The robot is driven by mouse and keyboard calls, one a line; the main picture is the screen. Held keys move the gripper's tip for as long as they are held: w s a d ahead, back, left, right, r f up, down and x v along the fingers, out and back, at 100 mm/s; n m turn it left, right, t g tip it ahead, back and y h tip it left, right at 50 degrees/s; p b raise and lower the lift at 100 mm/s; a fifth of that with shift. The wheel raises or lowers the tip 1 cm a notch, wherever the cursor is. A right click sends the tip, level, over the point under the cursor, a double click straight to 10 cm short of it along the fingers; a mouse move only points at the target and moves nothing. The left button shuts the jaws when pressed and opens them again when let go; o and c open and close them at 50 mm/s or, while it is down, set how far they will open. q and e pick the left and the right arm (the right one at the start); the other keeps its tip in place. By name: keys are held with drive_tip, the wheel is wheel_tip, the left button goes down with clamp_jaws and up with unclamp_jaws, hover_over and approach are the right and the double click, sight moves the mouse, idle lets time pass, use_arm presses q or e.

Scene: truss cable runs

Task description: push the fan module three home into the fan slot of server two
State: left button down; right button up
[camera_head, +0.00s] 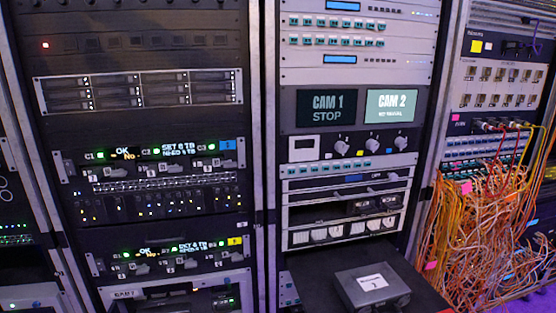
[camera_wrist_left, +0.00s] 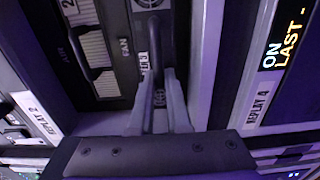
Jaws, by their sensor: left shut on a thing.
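My left gripper (camera_wrist_left: 159,84) shows only in the left wrist view. Its two pale fingers are closed around a narrow dark part with a bar handle (camera_wrist_left: 154,45), which I take to be the fan module. A small label ending in 3 sits beside the handle, partly covered by a finger. The printed word FAN (camera_wrist_left: 125,46) is on the dark panel just left of it. Round grilles show above and between the fingers. How deep the module sits in the slot cannot be told. The head view shows neither gripper. I cannot tell which unit is server two.
In the wrist view, a REPLAY 2 label (camera_wrist_left: 38,112) is at left and a REPLAY 4 label (camera_wrist_left: 262,100) at right. In the head view, a grey box (camera_head: 372,286) sits on a dark shelf. Orange cables (camera_head: 475,225) hang at right.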

use_arm(q)
drive_tip(key=shift+w+a, duration=0.1)
drive_tip(key=shift+w, duration=0.35)
drive_tip(key=shift+w+a+b, duration=0.2)
drive_tip(key=shift+w+b, duration=0.15)
drive_tip(key=shift+w, duration=0.3)
drive_tip(key=shift+w+a, duration=0.1)
drive_tip(key=shift+w, duration=0.4)
drive_tip(key=c, duration=0.8)
unclamp_jaws()
drive_tip(key=p+v, duration=0.1)
drive_tip(key=v, duration=0.9)
drive_tip(key=shift+s, duration=0.35)
